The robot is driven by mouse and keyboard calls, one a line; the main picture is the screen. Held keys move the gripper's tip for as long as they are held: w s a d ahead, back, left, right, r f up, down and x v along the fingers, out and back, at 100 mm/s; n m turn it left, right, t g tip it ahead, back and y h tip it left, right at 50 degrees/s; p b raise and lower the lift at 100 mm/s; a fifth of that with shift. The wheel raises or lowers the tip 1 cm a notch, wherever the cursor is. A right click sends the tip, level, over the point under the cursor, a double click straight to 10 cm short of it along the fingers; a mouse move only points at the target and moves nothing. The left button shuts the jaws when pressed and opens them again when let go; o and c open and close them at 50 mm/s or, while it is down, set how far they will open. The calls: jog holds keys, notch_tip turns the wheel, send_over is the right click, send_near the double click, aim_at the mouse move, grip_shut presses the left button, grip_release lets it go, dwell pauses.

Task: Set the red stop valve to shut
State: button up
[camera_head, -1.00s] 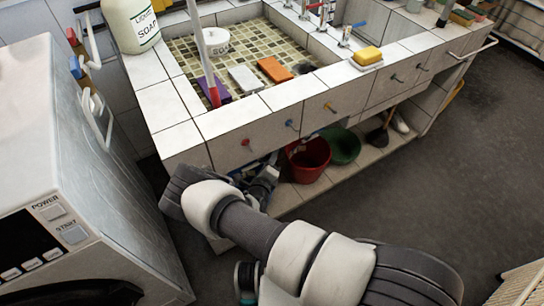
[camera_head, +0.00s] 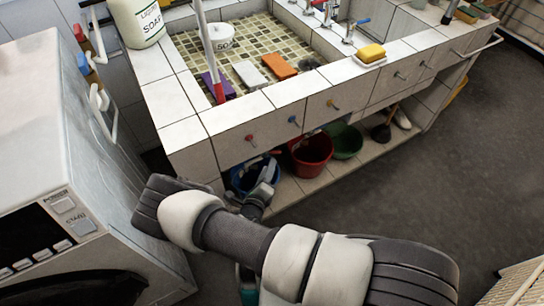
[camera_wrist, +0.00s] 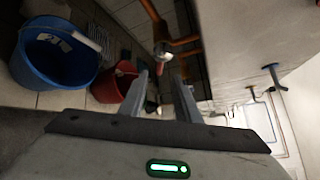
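In the wrist view, a small metal valve with a reddish part (camera_wrist: 163,51) sits on copper pipework under the sink. It appears just beyond and between my fingertips; its handle position is too small to tell. My gripper (camera_wrist: 162,78) has its two fingers apart with nothing visibly held between them. In the head view my gripper (camera_head: 265,180) is low at the counter's front, by the open shelf space. A red knob (camera_head: 250,138) also shows on the counter's front panel above it. The under-sink valve is hidden in the head view.
A blue bucket (camera_wrist: 50,55) and a red bucket (camera_wrist: 114,82) stand under the counter beside my gripper; a green bucket (camera_head: 346,141) is farther right. The front panel (camera_wrist: 235,40) overhangs at right in the wrist view. A washing machine (camera_head: 65,150) stands close at left.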

jog(key=v, duration=0.7)
jog(key=shift+s+p, duration=0.15)
jog(key=shift+p, duration=0.2)
jog(key=shift+a, duration=0.1)
